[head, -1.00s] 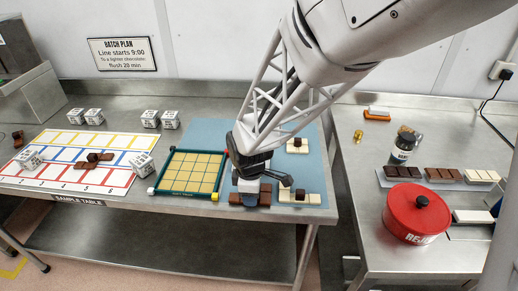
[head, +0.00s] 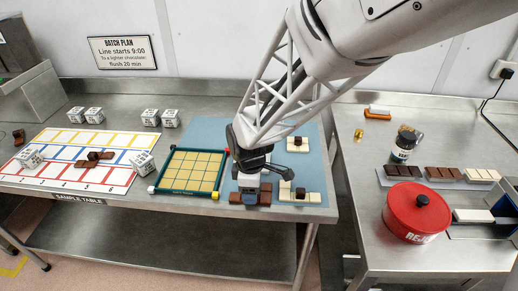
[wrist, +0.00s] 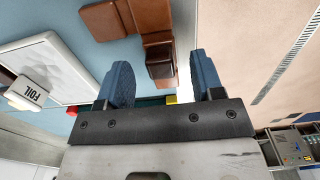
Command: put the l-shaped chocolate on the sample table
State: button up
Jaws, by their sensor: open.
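A brown chocolate piece made of joined blocks (head: 264,197) lies on the blue mat near the front edge of the bench; my gripper hides part of it. In the wrist view it shows beyond the fingertips as a flat block beside a taller, darker raised part (wrist: 160,60); its full outline is cut off by the frame. My gripper (wrist: 165,82) is open, with blue fingers apart and nothing held. In the head view it hangs just above and behind the piece. The sample table (head: 78,199) is the labelled bench at left, with a white sheet of coloured grids.
A green-framed tray with yellow cells (head: 190,172) stands left of my gripper. White pieces with dark blocks (head: 300,196) lie to its right. A brown piece (head: 93,157) and white printed cubes (head: 143,162) are on the sheet. A red pot (head: 418,212) is on the right bench.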

notch_tip(320, 180, up, 10)
jog(key=shift+r, duration=0.15)
dwell(0.4)
dwell(0.5)
jog(key=s+d+r+m+t, duration=0.1)
jog(key=s+d+r+m, duration=0.3)
jog(key=s+d+m, duration=0.4)
jog(key=s+d+r+m+t, duration=0.1)
jog(key=s+d+r+m, duration=0.3)
jog(key=s+d+m, duration=0.5)
jog(key=d+m, duration=0.1)
jog(key=d, duration=0.7)
jog(key=shift+s+d+r+t, duration=0.2)
jog(key=shift+s+r+t, duration=0.05)
jog(key=shift+t, duration=0.05)
